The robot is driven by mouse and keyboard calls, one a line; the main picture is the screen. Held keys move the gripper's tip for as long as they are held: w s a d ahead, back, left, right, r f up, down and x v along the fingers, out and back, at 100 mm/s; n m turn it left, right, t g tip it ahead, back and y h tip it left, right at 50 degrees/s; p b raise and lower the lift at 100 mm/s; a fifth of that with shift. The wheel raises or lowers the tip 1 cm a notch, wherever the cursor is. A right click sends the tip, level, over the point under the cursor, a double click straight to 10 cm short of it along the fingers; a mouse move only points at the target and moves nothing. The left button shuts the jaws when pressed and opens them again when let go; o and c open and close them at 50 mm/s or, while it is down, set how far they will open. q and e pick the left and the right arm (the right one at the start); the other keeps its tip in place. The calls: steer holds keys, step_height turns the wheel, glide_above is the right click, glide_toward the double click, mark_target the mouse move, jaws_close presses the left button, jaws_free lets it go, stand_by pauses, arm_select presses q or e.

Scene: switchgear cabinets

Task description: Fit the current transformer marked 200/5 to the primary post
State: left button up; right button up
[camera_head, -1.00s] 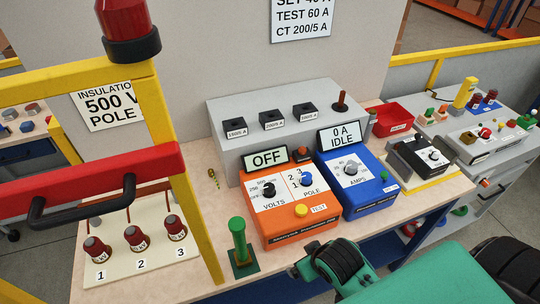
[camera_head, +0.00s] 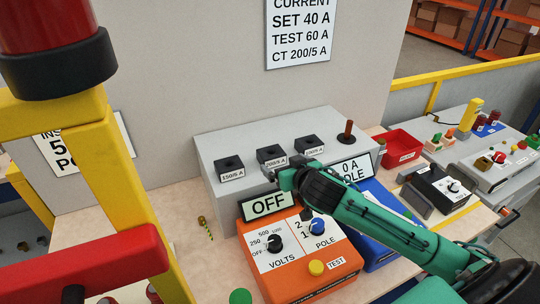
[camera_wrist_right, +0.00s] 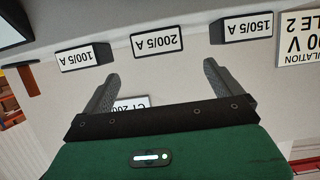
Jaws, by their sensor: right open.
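The current transformer marked 200/5 A (camera_head: 270,154) is a black block with a square hole and a white label. It sits in the middle of three blocks on the grey bench box (camera_head: 222,143). The primary post (camera_head: 347,131) is a brown upright peg at the box's right end, with nothing on it. My right gripper (camera_head: 283,178) is open and empty in front of the box, near the 200/5 block. In the right wrist view, which is upside down, the 200/5 A label (camera_wrist_right: 160,44) lies beyond and between the open fingers (camera_wrist_right: 160,78). My left gripper is out of view.
The 150/5 A block (camera_head: 230,166) and 100/5 A block (camera_head: 309,144) flank the middle one. An orange tester (camera_head: 290,262) and a blue tester (camera_head: 368,256) stand in front. A yellow frame (camera_head: 120,180) rises at left. A red bin (camera_head: 403,144) lies right.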

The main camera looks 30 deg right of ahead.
mark_target(270, 151)
steer(key=p+x, duration=0.1)
steer(key=x, duration=0.5)
steer(key=shift+w+p, duration=0.1)
steer(key=shift+p, duration=0.2)
steer(key=shift+w+f, duration=0.2)
steer(key=shift+w, duration=0.2)
steer(key=shift+w+d+r+p, duration=0.1)
steer(key=shift+w+p, duration=0.3)
steer(key=shift+p, duration=0.15)
steer(key=p+x, duration=0.2)
steer(key=x, duration=0.1)
steer(key=shift+w+r, duration=0.1)
steer(key=shift+w+f, duration=0.4)
steer(key=shift+w, duration=0.2)
steer(key=shift+d, duration=0.1)
steer(key=shift+r, duration=0.1)
steer(key=c, duration=1.3)
